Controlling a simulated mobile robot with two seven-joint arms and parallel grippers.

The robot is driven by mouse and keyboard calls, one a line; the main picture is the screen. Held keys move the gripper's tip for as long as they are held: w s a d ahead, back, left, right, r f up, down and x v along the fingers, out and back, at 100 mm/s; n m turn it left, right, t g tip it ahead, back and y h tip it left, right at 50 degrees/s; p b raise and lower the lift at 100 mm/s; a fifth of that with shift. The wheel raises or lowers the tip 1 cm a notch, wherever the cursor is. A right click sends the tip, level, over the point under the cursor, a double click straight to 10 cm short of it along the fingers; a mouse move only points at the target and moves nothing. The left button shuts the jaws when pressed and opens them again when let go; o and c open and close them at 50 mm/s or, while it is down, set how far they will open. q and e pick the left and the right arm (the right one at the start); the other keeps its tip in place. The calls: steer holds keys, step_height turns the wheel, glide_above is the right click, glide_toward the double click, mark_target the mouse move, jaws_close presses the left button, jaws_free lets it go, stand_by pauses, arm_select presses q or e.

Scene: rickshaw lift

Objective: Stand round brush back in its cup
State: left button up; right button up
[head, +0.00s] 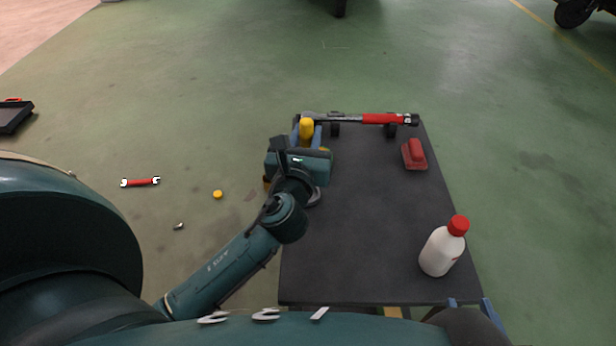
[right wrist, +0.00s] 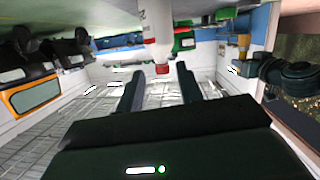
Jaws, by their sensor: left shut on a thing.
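My left gripper (head: 306,137) is at the table's far left corner, shut around an upright yellow handle, which looks like that of the round brush (head: 306,128). Its lower part is hidden behind the gripper and wrist. A dark round rim (head: 314,197), possibly the cup, shows partly behind my left forearm at the table's left edge; I cannot tell for sure. My right gripper (head: 466,306) is at the near right edge, its fingers apart and empty. In the right wrist view its open fingers (right wrist: 161,92) point toward the white bottle.
A white bottle with a red cap (head: 440,250) stands at the table's near right. A red block-like brush (head: 414,155) lies far right. A red-handled wrench (head: 383,119) rests along the far edge. The middle of the black table (head: 370,230) is clear. A red spanner (head: 141,182) lies on the floor.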

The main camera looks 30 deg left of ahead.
arm_select(q)
step_height(320, 180, down, 6)
steer(key=b, duration=0.2)
steer(key=shift+r+b, duration=0.15)
steer(key=shift+b, duration=0.2)
step_height(320, 180, down, 3)
steer(key=shift+r+b, duration=0.2)
steer(key=shift+b, duration=0.65)
steer(key=shift+f, duration=0.4)
steer(key=shift+r, duration=0.1)
arm_select(e)
steer(key=a+n+t+y, duration=0.1)
steer(key=n+t+y, duration=0.1)
steer(key=t, duration=0.1)
steer(key=shift+w+a+y, duration=0.1)
steer(key=shift+a+y, duration=0.3)
arm_select(q)
steer(key=o, duration=1)
arm_select(e)
steer(key=shift+r, duration=0.1)
